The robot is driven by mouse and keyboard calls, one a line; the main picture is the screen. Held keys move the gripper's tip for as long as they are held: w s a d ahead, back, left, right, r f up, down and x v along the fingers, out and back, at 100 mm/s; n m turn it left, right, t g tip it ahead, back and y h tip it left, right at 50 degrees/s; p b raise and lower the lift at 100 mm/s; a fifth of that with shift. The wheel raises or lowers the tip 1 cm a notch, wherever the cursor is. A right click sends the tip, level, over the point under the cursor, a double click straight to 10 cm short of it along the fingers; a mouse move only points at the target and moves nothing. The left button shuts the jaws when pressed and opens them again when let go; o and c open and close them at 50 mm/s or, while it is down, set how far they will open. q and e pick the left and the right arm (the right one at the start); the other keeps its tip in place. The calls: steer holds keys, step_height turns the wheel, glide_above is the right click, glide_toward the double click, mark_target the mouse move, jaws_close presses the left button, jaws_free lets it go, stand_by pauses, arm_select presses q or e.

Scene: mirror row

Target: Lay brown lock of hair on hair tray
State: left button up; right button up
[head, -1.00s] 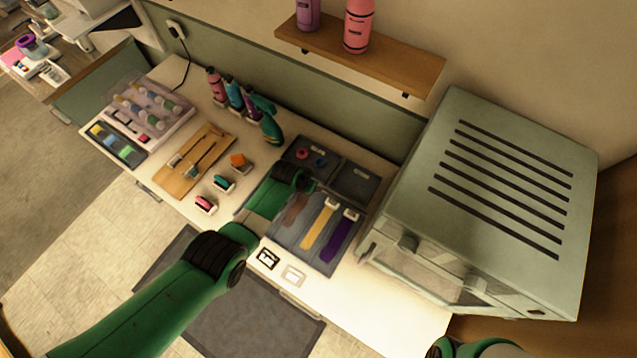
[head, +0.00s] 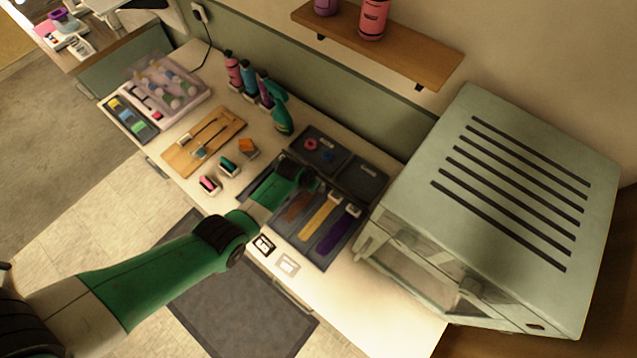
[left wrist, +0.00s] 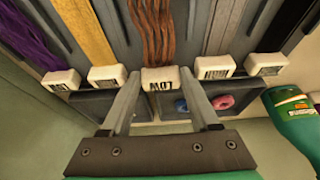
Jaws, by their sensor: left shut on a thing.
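The brown lock of hair (left wrist: 155,30) has a white end block (left wrist: 160,78) marked LOW. My left gripper (left wrist: 158,92) is shut on this block, one finger on each side. The brown strands (head: 298,207) stretch away over the grey hair tray (head: 318,264), between dividers (left wrist: 190,30) in the left wrist view. I cannot tell whether the lock touches the tray. In the head view my left gripper (head: 312,184) is at the tray's back edge, largely hidden by its own arm. My right gripper is not in view.
A blond lock (head: 318,222) and a purple lock (head: 333,233) lie beside the brown one. A large pale green cabinet (head: 490,220) stands close on the right.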

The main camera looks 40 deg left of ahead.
arm_select(q)
steer(key=shift+f+b, duration=0.3)
steer(key=shift+f, duration=0.2)
stand_by(0.4)
steer(key=o, duration=1.5)
steer(key=shift+o, duration=0.2)
